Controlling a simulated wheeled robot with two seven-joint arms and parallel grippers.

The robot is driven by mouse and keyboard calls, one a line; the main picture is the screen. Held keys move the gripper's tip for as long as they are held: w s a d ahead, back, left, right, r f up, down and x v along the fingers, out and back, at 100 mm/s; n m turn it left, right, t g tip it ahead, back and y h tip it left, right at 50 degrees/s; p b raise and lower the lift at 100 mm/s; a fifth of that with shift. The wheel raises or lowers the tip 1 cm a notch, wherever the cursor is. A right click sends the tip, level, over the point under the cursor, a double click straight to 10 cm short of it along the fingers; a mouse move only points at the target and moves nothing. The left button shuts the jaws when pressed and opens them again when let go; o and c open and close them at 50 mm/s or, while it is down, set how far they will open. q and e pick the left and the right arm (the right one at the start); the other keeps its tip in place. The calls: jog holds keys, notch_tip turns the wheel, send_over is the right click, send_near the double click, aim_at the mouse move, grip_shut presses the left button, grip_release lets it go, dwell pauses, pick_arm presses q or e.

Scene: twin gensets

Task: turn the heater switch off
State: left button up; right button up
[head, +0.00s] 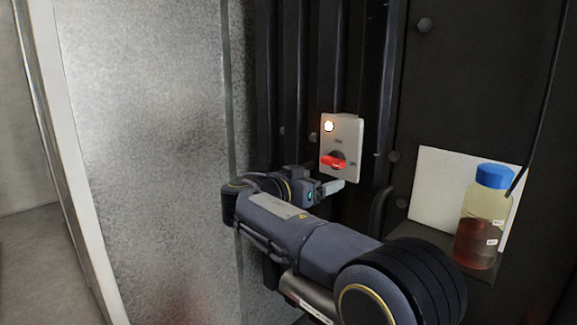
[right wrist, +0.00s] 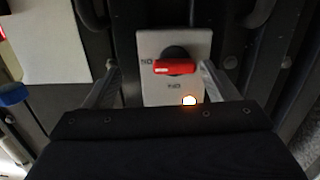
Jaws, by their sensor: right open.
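The heater switch is a pale plate (head: 352,140) on the dark cabinet wall, with a red handle (head: 333,161) on a black hub. The handle lies about level, in line with the "ON" mark at its right; another mark, apparently "OFF", is above it. An orange-white lamp (head: 328,126) glows at the plate's top left. My right gripper (head: 333,187) is just below the plate. In the right wrist view, turned over, its open fingers stand either side of the plate, with the red handle (right wrist: 175,67) between them in the picture. I see no contact with the handle. My left gripper is out of view.
A bottle with a blue cap (head: 480,225) and dark red liquid stands at the right, before a white sheet (head: 440,195). Vertical dark ribs and bolts flank the switch. A grey metal panel (head: 150,140) fills the left. A thin cable hangs at the right.

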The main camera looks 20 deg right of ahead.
aim_at(329, 163)
jog(key=shift+m+t+h, duration=0.3)
jog(key=shift+h, duration=0.1)
jog(key=w+d, duration=0.1)
jog(key=w+d+r+p, duration=0.1)
jog(key=w+d, duration=0.2)
jog(key=d, duration=0.1)
jog(key=shift+w+d+r+p, duration=0.2)
jog(key=shift+w+r+p, duration=0.05)
jog(key=shift+r+p, duration=0.15)
jog(key=c, duration=1)
